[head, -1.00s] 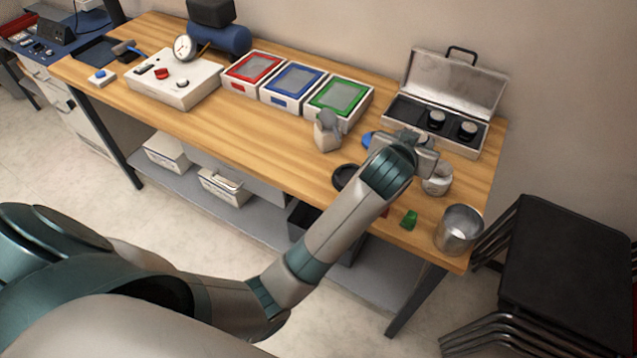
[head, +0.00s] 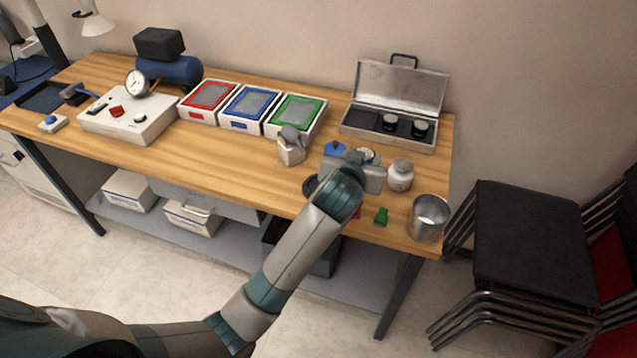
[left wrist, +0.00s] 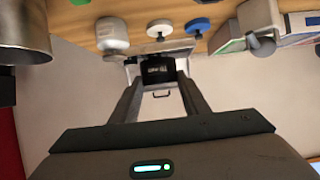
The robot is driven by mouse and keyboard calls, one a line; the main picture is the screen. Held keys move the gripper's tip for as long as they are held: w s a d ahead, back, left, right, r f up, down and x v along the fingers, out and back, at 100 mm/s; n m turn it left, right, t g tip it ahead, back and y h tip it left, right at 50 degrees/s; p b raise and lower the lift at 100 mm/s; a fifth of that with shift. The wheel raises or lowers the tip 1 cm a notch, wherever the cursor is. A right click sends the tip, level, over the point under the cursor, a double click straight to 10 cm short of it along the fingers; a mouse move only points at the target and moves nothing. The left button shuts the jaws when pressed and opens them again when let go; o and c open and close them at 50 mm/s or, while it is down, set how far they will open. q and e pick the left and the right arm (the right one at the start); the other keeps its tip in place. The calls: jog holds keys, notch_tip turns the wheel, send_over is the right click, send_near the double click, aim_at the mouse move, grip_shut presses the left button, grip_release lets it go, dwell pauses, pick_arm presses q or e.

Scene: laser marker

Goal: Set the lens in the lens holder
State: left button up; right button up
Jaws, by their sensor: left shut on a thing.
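My left gripper (head: 362,175) is over the front right of the workbench, between the blue-topped item and the white jar. In the left wrist view its fingers (left wrist: 158,74) are shut on a dark lens (left wrist: 158,66) with small pale print. In the head view the gripper hides this lens. Two dark lenses, one left (head: 389,122) and one right (head: 421,128), stand in the open silver case (head: 362,132). I cannot tell which item is the lens holder; a pale stand with a grey top (head: 291,150) is left of my gripper. My right gripper is not in view.
Near the gripper are a white jar (head: 400,176), a pale disc (head: 366,154), a blue-topped item (head: 334,147), a green piece (head: 381,216) and a metal cup (head: 429,217). Red, blue and green trays (head: 250,106) are at the back. Bare wood (head: 215,160) lies left of the stand.

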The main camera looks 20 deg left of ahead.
pick_arm(q)
jog(key=a+f+p, duration=0.1)
jog(key=a+f, duration=0.1)
jog(key=a, duration=0.1)
jog(key=s+a+f+p, duration=0.1)
jog(key=a, duration=0.2)
jog(key=a+f+p, duration=0.1)
jog(key=a+f, duration=0.1)
jog(key=a, duration=0.2)
jog(key=shift+s+f, duration=0.2)
jog(key=shift+f, duration=0.15)
jog(key=shift+a+f, duration=0.25)
jog(key=shift+f, duration=0.05)
jog(key=shift+f, duration=0.1)
jog(key=shift+f+p, duration=0.25)
jog(key=shift+p, duration=0.05)
notch_tip(320, 180, down, 3)
jog(key=shift+r+p, duration=0.1)
jog(key=shift+p, duration=0.4)
jog(key=shift+f, duration=0.3)
jog(key=shift+f, duration=0.1)
